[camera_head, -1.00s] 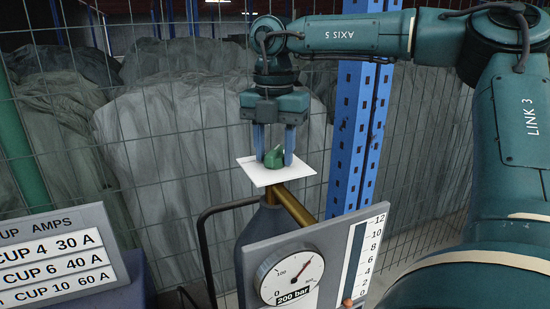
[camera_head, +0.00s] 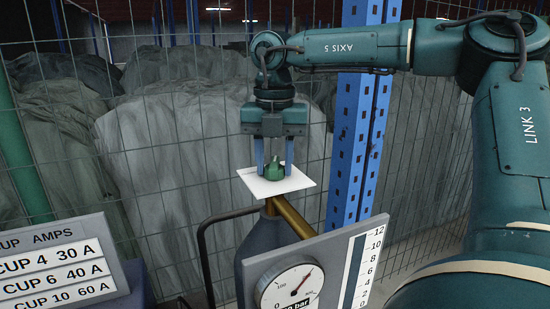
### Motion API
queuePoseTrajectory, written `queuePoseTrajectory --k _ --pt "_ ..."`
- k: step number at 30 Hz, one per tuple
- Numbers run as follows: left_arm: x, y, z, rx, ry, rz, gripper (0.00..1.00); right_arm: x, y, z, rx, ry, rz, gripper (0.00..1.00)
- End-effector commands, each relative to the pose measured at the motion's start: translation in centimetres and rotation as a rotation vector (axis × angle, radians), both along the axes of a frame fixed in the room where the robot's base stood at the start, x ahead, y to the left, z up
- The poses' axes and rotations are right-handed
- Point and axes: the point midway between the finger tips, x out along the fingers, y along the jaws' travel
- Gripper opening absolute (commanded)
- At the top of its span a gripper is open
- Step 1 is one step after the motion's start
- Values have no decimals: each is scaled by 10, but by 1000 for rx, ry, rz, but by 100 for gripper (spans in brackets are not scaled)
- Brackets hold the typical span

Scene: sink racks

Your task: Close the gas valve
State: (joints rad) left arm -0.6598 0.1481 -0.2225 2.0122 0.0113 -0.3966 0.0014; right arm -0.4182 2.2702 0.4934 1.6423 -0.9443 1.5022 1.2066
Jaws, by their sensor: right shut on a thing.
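The green valve knob (camera_head: 274,173) sits on a white square plate (camera_head: 300,184) above the neck of a dark grey gas cylinder (camera_head: 258,238). A brass pipe (camera_head: 291,217) runs from the neck toward the gauge panel. My right gripper (camera_head: 275,168) points straight down from above, its two blue fingers on either side of the knob, shut on it. The pressure gauge (camera_head: 290,291) has a red needle pointing up and to the right; its lower part is cut off. My left gripper is out of view.
A vertical scale panel (camera_head: 362,262) stands right of the gauge. A cup amps sign (camera_head: 50,265) is at lower left. A blue perforated post (camera_head: 355,150) and wire fence stand behind, with grey covered heaps beyond. A dark bent rail (camera_head: 203,250) is left of the cylinder.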

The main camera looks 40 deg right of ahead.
Motion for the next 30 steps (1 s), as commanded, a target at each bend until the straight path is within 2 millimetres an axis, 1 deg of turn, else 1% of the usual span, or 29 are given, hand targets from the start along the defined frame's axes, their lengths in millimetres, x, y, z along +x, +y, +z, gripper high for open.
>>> queuePoseTrajectory --k 1,9,12,15,21,22,24,30 --pt "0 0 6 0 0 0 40 0 0 3 -1 1 70 9" --pt "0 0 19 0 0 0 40 0 0 3 0 0 480 9" --pt "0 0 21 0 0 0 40 0 0 2 0 0 592 9" --pt "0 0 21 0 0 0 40 0 0 1 0 -1 643 9" --pt "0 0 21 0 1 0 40 0 0 1 0 -1 648 9" --pt "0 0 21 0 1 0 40 0 0 1 0 -1 648 37" --pt "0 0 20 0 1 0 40 0 0 1 0 -1 647 40" --pt "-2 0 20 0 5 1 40 0 0 1 0 -1 646 40"
